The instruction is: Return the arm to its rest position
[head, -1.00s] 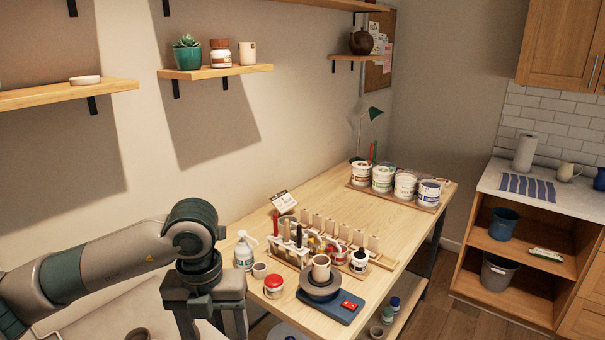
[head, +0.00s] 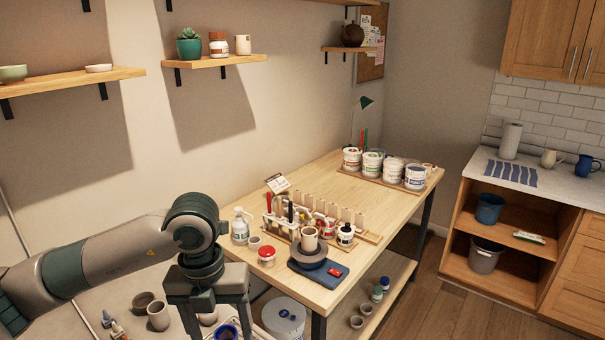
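My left arm (head: 110,256) comes in from the left in the head view and bends down at a dark green joint. My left gripper (head: 212,325) points downward at the lower edge of the picture, in front of the wooden table. Its two fingers look spread apart with a gap between them, and I see nothing held in the gap. The fingertips are near or past the frame's lower edge. My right arm and gripper are not in view.
The wooden table (head: 335,200) holds a cup on a turntable (head: 308,256), a tool rack, bottles and several tubs (head: 415,178). A pale surface below left holds cups (head: 158,316). A lidded bucket (head: 284,316) stands by the table. Wall shelves (head: 215,61) hang above.

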